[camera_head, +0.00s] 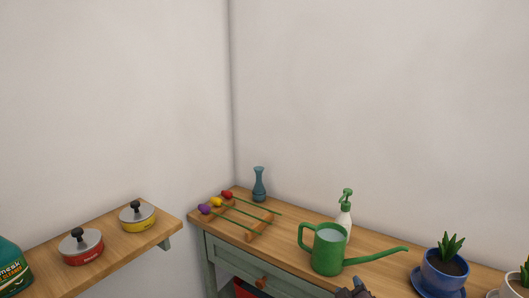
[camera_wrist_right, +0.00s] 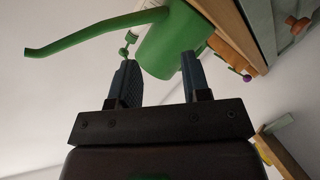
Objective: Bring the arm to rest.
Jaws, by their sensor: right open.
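My right gripper (camera_head: 353,291) shows only in part at the bottom edge of the head view, just in front of the table edge and below the green watering can (camera_head: 328,250). In the right wrist view my right gripper (camera_wrist_right: 158,62) has its two dark fingers spread apart with nothing held between them. The watering can (camera_wrist_right: 168,40) appears beyond the fingertips there, with its long spout reaching left. In the head view the can stands upright on the table, its spout pointing right. My left gripper is in neither view.
The wooden table (camera_head: 378,272) also bears a blue vase (camera_head: 259,185), a rack with several coloured flowers (camera_head: 217,202), a spray bottle (camera_head: 345,215) and a potted plant (camera_head: 445,268). A shelf (camera_head: 122,247) at left holds two tins (camera_head: 82,250) (camera_head: 137,217) and a green container (camera_head: 12,268).

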